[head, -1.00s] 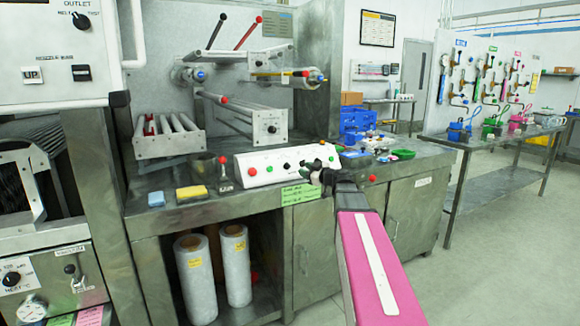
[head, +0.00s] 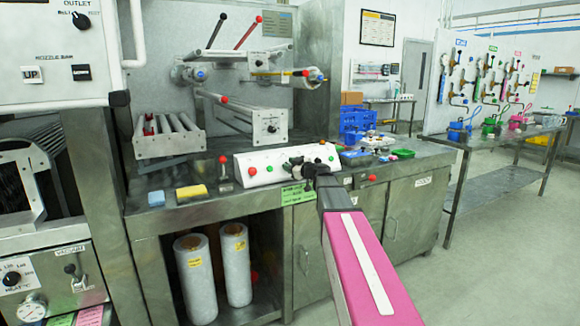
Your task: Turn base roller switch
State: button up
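The white control box (head: 243,168) sits on the steel counter's front, with a sloped face carrying red and green buttons and small dark knobs. A red button (head: 251,171) and green button (head: 269,168) show at its left. My gripper (head: 291,167) is dark, at the middle of the box face, and hides part of its controls. I cannot tell whether it touches a knob or whether its fingers are open. A black knob (head: 271,128) is on the roller machine's end plate behind. I cannot read which control is the base roller switch.
A red-knobbed lever (head: 224,172), a yellow sponge (head: 192,192) and a blue sponge (head: 156,198) are left of the box. Blue crates (head: 354,122) and a green dish (head: 403,153) are at right. Two film rolls (head: 195,275) stand below the counter. The right floor is clear.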

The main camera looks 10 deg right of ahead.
grip_shut()
jog(key=shift+m, duration=0.5)
jog(key=m+t+h, duration=0.1)
jog(key=m+h, duration=0.1)
jog(key=m, duration=0.1)
jog(key=m+t+h, duration=0.2)
jog(key=m, duration=0.1)
jog(key=shift+s+a+m, duration=0.1)
jog(key=shift+a+m, duration=0.1)
jog(key=shift+m, duration=0.1)
jog(key=m+h, duration=0.3)
jog(key=m, duration=0.1)
jog(key=m+h, duration=0.3)
jog(key=m, duration=0.1)
jog(key=shift+m+t, duration=0.3)
jog(key=shift+m, duration=0.1)
jog(key=shift+m+h, duration=0.4)
jog(key=shift+h, duration=0.1)
